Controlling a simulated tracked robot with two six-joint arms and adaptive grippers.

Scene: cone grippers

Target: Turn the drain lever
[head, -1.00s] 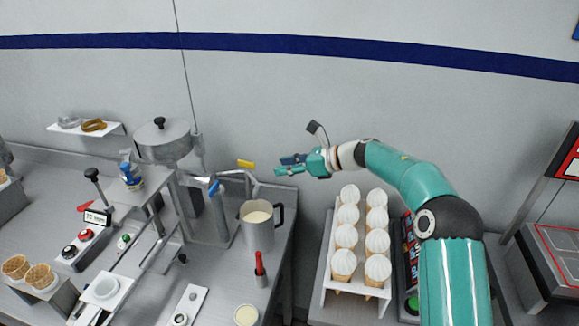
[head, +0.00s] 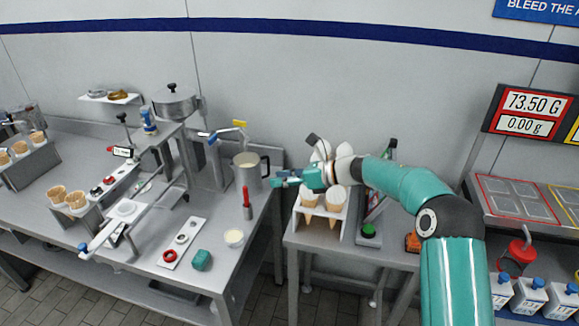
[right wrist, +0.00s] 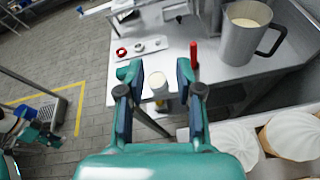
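A small yellow handle (head: 240,123) sits on the pipework of the steel machine, above and behind the steel pitcher (head: 247,176). A blue-tipped handle (head: 212,138) shows just left of it. I cannot tell for sure which of them is the drain lever. My right gripper (head: 284,178) is right of the pitcher, lower than both handles and apart from them.
A white rack (head: 349,222) of cones stands under my right forearm. A red-handled tool (head: 247,204), a small cup (head: 234,238) and a teal block (head: 201,260) are near the steel table's right side. A gap separates this table from the rack's table.

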